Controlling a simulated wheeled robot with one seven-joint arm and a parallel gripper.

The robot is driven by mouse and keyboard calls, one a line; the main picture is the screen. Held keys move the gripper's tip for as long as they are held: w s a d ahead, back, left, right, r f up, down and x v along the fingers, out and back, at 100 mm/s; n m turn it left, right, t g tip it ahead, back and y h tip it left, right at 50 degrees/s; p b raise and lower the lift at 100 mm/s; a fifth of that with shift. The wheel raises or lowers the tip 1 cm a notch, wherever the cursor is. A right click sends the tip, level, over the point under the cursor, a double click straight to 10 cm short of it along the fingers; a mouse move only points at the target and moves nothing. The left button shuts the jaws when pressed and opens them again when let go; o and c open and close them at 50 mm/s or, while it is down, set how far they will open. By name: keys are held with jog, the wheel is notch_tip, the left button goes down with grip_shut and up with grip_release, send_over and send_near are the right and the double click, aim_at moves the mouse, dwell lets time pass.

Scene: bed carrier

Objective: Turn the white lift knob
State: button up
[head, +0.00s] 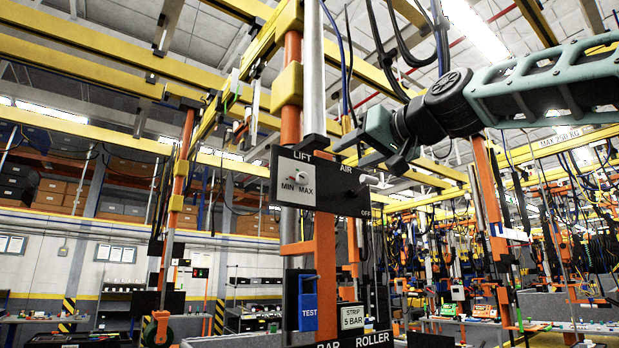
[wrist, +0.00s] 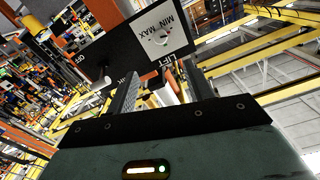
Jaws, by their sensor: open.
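The white lift knob (head: 299,176) is on a pale dial plate marked MIN and MAX, on the left half of a black control panel (head: 335,197). In the wrist view the knob (wrist: 161,39) shows small on the tilted plate, beyond the fingertips and near the top middle. My gripper (head: 354,151) is open, at the upper right of the panel near the AIR lettering, apart from the knob and to its right. In the wrist view its two dark fingers (wrist: 160,88) stand apart, with nothing held between them.
A second knob (head: 368,180), by AIR and OFF, sits at the panel's right side, close below my gripper. An orange post (head: 325,265) stands beneath the panel. Yellow beams and hanging cables crowd the space above.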

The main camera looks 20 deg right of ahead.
aim_at(305, 178)
jog(key=p+x, duration=0.6)
jog(key=x, duration=1)
jog(key=shift+w+a+f+p, duration=0.1)
jog(key=shift+w+f+p, duration=0.05)
jog(key=shift+w+p, duration=0.2)
jog(key=c, duration=1)
